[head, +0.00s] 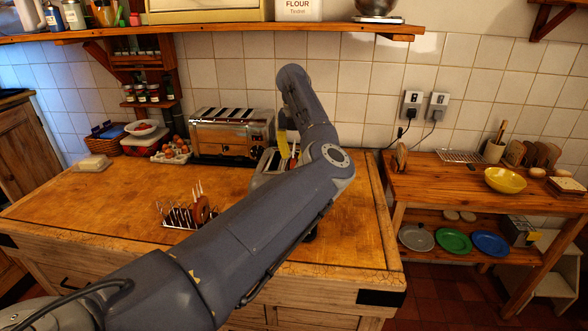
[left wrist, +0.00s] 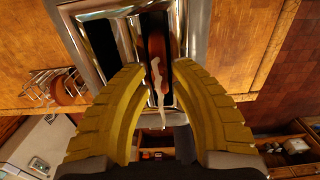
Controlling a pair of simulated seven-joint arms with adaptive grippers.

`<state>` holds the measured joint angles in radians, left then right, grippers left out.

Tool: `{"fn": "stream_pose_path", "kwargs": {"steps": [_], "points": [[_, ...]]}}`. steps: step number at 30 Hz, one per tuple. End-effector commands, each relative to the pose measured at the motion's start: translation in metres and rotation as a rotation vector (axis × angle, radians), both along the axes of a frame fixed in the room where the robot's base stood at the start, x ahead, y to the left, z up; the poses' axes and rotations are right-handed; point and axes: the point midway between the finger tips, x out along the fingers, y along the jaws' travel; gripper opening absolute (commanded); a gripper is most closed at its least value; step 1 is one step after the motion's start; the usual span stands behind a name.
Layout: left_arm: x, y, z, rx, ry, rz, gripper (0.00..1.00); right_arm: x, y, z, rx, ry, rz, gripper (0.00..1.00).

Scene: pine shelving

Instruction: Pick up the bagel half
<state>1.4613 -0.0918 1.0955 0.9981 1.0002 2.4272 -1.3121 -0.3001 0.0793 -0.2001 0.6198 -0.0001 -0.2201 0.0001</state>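My left gripper (left wrist: 168,105) is open. In the head view my left gripper (head: 284,143) hangs over this toaster, mostly hidden behind my forearm. Another brown bagel-like piece (head: 202,210) stands in a wire toast rack (head: 178,215). My right gripper is not in view.
A long chrome toaster (head: 228,134) stands at the back by the tiled wall, near eggs (head: 172,153). A butter dish (head: 93,163) is at the left. A side table with a yellow bowl (head: 505,180) is at the right. The left worktop is mostly clear.

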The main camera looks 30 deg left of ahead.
Motion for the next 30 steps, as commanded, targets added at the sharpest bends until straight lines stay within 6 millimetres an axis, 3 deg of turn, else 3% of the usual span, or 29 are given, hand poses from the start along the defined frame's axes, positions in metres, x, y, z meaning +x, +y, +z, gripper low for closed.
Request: {"fn": "stream_pose_path", "kwargs": {"steps": [6,13,14,21,30], "points": [[0.0,0.0002,-0.0134,0.002,0.0,-0.001,0.23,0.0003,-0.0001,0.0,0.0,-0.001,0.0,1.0],[0.0001,0.0,-0.0138,0.001,0.0,-0.001,0.23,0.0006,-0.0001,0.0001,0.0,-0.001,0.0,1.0],[0.0001,0.0,-0.0138,0.001,0.0,-0.001,0.26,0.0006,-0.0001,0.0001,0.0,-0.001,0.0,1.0],[0.0001,0.0,-0.0137,0.001,0.0,-0.001,0.0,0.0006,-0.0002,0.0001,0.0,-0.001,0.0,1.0],[0.0001,-0.0001,-0.0136,0.001,0.0,-0.001,0.0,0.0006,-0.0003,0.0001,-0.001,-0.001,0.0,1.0]]}}
